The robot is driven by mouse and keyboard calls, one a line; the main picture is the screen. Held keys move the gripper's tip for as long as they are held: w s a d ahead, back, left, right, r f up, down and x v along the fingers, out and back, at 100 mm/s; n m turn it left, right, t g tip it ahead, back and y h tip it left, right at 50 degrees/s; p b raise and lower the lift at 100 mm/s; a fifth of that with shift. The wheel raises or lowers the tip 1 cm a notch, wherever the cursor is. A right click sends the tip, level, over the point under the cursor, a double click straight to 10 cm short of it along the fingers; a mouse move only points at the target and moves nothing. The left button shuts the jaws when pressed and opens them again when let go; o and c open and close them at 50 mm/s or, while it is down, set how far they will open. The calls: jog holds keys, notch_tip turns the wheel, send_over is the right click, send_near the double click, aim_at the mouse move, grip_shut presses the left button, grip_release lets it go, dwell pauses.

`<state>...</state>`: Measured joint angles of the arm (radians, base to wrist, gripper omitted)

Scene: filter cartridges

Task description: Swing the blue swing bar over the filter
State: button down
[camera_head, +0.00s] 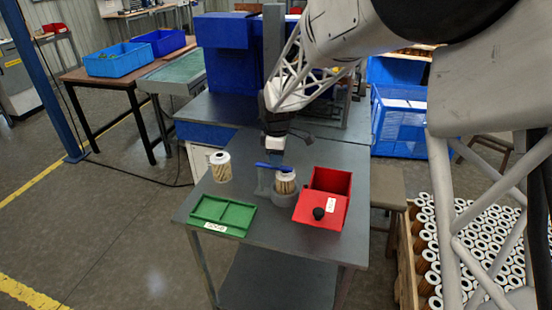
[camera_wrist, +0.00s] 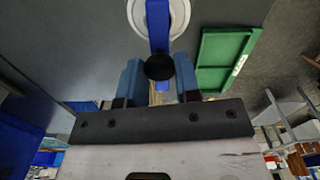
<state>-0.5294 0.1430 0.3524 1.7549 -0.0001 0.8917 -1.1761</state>
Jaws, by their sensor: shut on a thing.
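The blue swing bar (camera_head: 272,167) lies across the top of a filter (camera_head: 286,184) that stands upright in a grey holder (camera_head: 284,198). In the wrist view the blue bar (camera_wrist: 158,28) crosses the white ring-shaped top of the filter (camera_wrist: 136,14). My gripper (camera_head: 273,153) is just above the bar's left end. In the wrist view my gripper (camera_wrist: 159,80) has its two blue fingers on either side of a black round knob (camera_wrist: 160,67) at the bar's near end, shut on it. The fingers' contact below the knob is hidden.
A second filter (camera_head: 220,167) stands on the grey table (camera_head: 250,222), left of the holder. A green tray (camera_head: 222,214) lies at the front left. A red box (camera_head: 331,184) with a black-knobbed red front part stands close on the right. Blue machinery (camera_head: 225,60) is behind.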

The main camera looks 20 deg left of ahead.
dwell(0.4)
jog(key=c, duration=0.8)
grip_release()
jog(key=shift+r, duration=0.15)
jog(key=shift+r, duration=3.8)
